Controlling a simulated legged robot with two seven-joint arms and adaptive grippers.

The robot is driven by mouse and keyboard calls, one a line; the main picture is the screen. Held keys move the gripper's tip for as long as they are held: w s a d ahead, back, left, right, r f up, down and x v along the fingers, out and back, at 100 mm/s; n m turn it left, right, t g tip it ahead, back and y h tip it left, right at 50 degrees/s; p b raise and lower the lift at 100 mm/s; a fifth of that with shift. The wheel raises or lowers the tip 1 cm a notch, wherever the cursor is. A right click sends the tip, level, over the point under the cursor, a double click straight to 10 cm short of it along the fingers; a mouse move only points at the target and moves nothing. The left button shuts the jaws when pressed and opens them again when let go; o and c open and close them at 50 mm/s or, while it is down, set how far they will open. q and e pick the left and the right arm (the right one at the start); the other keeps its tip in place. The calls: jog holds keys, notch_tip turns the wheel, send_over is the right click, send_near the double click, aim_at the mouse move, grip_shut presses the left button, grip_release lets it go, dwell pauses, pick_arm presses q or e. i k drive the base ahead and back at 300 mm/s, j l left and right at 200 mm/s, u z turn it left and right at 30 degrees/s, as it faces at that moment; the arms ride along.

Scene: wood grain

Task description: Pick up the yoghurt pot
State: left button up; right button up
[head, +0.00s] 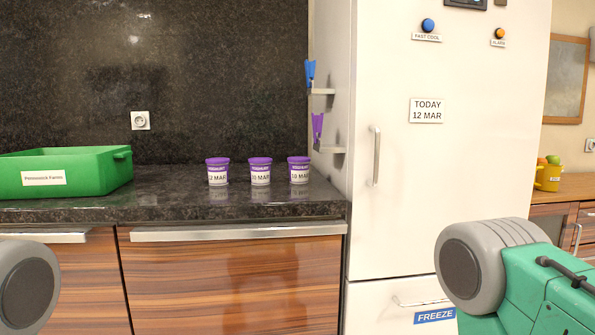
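Three yoghurt pots with purple lids and white labels stand upright in a row on the dark stone counter (160,206). The left pot (217,172) has a label that seems to read 12 MAR, its first digit hard to read. The middle pot (260,172) has a label that seems to read 10 MAR, also partly unclear. The right pot (299,170) reads 10 MAR. Parts of my arms show at the lower left and lower right edges. Neither gripper is in view.
A green crate (100,177) stands on the counter at the left. A white fridge (420,180) with a TODAY 12 MAR sign (427,110) rises right of the counter. Blue and purple clips (317,127) sit on its side. The counter between crate and pots is clear.

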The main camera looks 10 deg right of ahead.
aim_at(299, 166)
jog(key=i+z, duration=0.55)
jog(key=z, duration=0.15)
jog(key=i+j+z, duration=0.15)
jog(key=z, duration=0.15)
jog(key=i, duration=0.1)
